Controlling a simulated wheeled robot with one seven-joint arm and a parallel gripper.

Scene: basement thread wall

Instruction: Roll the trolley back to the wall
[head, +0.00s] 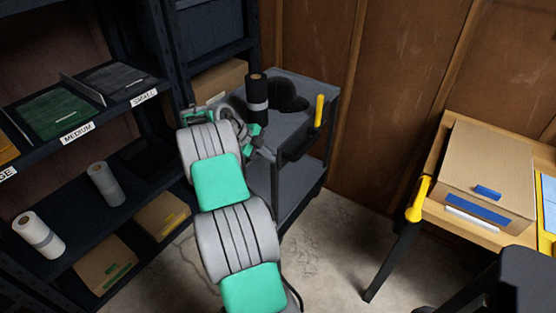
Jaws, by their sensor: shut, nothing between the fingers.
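The trolley (308,87) is a dark grey two-level cart standing near the brown wood wall (400,80), at the right end of the shelving. A black roll with a grey band (257,92) stands on its top, with a black rounded object (287,95) beside it. A yellow upright handle (319,111) is at its right front corner. My gripper (258,150) is shut and empty near the trolley's front left side. My arm hides part of that side, and I cannot tell whether the gripper touches it.
Dark shelving (75,133) with labelled bays fills the left. A wooden table (444,209) holding a cardboard box (487,170) stands at the right, with a dark stool or chair (525,275) in front. Bare concrete floor (335,245) lies between trolley and table.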

